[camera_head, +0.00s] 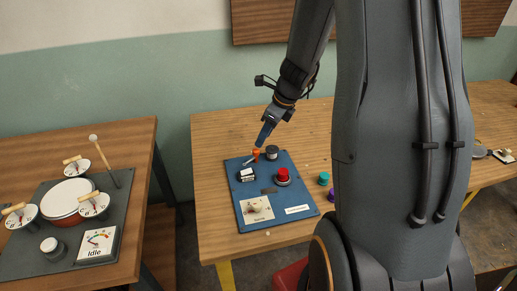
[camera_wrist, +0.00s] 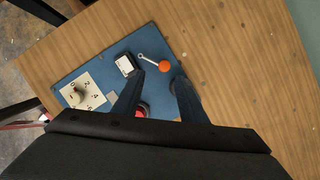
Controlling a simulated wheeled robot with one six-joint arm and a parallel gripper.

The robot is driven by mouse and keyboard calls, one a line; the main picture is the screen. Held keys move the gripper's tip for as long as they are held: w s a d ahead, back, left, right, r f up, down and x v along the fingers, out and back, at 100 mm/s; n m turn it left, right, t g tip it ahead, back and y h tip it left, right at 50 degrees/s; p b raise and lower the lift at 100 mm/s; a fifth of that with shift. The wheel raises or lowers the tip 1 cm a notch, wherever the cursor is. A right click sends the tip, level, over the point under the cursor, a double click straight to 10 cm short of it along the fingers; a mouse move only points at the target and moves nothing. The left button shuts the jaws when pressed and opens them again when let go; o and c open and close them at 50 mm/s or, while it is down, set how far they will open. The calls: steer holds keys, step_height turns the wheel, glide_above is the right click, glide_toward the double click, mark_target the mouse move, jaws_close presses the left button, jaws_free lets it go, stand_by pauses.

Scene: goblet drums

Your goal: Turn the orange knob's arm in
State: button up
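The orange knob (camera_wrist: 165,66) sits at the end of a pale thin arm (camera_wrist: 148,58) on a blue panel (camera_wrist: 92,62). In the head view the orange knob (camera_head: 256,152) is near the panel's far edge, just below my gripper (camera_head: 265,135). In the wrist view my gripper (camera_wrist: 159,80) has its two dark fingers apart with nothing held between them. The knob shows between and slightly beyond the fingertips; I cannot tell whether a finger touches it. The gap between the fingers is partly over the panel.
On the panel are a red button (camera_head: 283,174), a small black-and-white meter (camera_head: 247,174), a dark round knob (camera_head: 272,152) and a white dial plate (camera_head: 257,209). Teal (camera_head: 324,178) and purple pieces lie right of it.

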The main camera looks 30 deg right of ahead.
mark_target(257, 150)
steer(key=shift+m, duration=0.5)
steer(key=shift+w+d+x, duration=0.1)
steer(key=shift+d+x, duration=0.05)
steer(key=shift+x, duration=1.2)
steer(key=shift+w+d+x, duration=0.1)
steer(key=shift+x, duration=1.25)
steer(key=shift+w+d+x, duration=0.1)
steer(key=shift+d+x, duration=0.05)
steer(key=shift+x, duration=1.2)
jaws_close()
